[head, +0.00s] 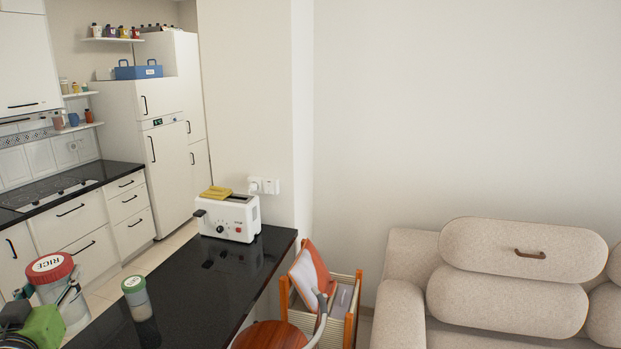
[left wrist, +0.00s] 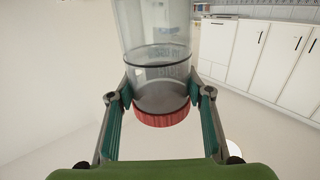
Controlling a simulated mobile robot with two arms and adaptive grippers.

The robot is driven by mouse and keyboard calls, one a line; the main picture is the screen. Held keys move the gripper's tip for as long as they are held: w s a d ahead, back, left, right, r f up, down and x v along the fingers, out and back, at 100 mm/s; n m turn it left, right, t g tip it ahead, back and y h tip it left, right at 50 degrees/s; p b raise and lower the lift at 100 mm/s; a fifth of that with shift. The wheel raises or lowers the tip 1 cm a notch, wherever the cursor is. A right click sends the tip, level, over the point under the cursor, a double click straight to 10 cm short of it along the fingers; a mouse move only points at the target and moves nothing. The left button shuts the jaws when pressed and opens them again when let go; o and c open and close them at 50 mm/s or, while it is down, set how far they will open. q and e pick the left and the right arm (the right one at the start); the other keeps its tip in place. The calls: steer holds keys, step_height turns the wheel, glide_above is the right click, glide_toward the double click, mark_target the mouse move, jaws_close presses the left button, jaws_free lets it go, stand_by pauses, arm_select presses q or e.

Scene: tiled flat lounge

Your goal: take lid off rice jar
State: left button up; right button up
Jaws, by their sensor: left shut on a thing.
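The rice jar (head: 72,308) is a clear container with a red lid (head: 50,267) marked RICE, at the lower left of the head view. The lid sits on the jar. My left gripper (head: 52,290) has its fingers on either side of the jar, close under the lid. In the left wrist view the fingertips (left wrist: 164,92) press on the clear wall of the jar (left wrist: 155,50) beside the red lid (left wrist: 162,118). The jar's base is cut off there. My right gripper is in neither view.
A small jar with a green lid (head: 134,284) stands on the black counter (head: 200,300) to the right of the rice jar. A white toaster (head: 228,218) stands at the counter's far end. The counter between them is clear. A wooden chair (head: 270,336) is beside it.

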arm_select(q)
steer(key=s+d+f+m+t+h, duration=0.1)
steer(key=s+d+f+m+h, duration=0.35)
steer(key=d, duration=0.55)
steer(key=s+d+f+m+h, duration=0.2)
steer(key=s+d+f+h, duration=0.25)
steer(key=d+f, duration=0.45)
steer(key=s+d+f+m+g+h, duration=0.1)
steer(key=s+d+m+g+h, duration=0.35)
steer(key=s+d, duration=1)
steer(key=shift+w+a+r+n+t+y, duration=0.9)
steer(key=shift+w+a+n+t+y, duration=1)
steer(key=shift+n+y, duration=1.6)
step_height(320, 180, down, 15)
steer(key=b, duration=1.4)
steer(key=shift+w+d+r+t, duration=0.2)
steer(key=shift+w+d+t, duration=0.1)
steer(key=shift+t, duration=0.15)
